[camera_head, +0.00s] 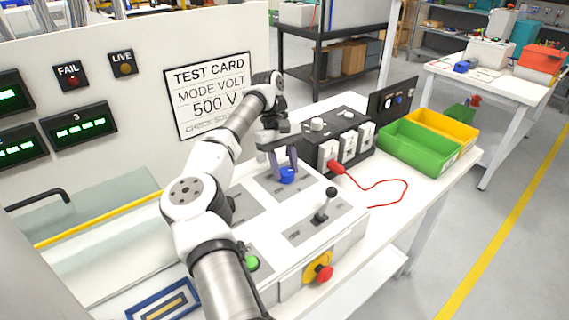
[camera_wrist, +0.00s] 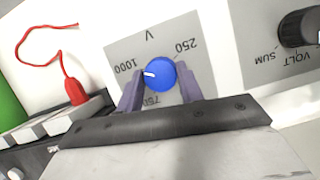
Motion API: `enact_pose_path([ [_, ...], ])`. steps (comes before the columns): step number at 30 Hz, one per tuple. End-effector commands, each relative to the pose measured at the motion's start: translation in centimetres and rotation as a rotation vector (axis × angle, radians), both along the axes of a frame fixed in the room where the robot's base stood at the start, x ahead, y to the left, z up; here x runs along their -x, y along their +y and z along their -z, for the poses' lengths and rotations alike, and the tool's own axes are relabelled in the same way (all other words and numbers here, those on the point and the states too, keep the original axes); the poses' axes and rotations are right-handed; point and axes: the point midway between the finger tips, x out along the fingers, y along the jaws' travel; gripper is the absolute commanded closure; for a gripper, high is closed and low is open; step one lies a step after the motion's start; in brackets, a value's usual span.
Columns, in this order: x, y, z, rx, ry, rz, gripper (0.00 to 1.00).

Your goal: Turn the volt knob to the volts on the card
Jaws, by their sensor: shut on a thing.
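The blue volt knob (camera_wrist: 161,77) sits on a grey plate marked V, and also shows in the head view (camera_head: 287,176). Its white pointer line points left in the wrist view, towards the 1000 mark. The 250 mark is at upper right; a mark starting with 75 below is partly covered, and I see no 500 mark. My gripper (camera_head: 281,163) is shut on the knob, one finger on each side. The test card (camera_head: 209,96) on the white panel reads MODE VOLT, 500 V.
A black lever (camera_head: 325,204), a green button (camera_head: 251,263) and a red emergency knob (camera_head: 319,268) are on the same console. A black box with a red plug (camera_head: 336,167) stands behind. Green (camera_head: 417,149) and yellow bins are to the right. A dark selector (camera_wrist: 300,28) shows in the wrist view.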

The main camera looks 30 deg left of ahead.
Motion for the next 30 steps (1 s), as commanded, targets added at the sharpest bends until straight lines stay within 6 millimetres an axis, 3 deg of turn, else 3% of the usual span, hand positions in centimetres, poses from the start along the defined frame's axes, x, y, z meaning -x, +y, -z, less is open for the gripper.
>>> enact_pose_path([
  [15,0.05,0.00,0.09,0.000,0.001,0.021,0.86],
  [16,0.05,0.00,0.09,0.000,0.001,0.021,0.59],
  [20,0.04,-0.01,0.06,0.000,0.001,0.021,0.42],
  [30,-0.06,0.09,-0.20,-0.001,0.000,0.018,0.42],
])
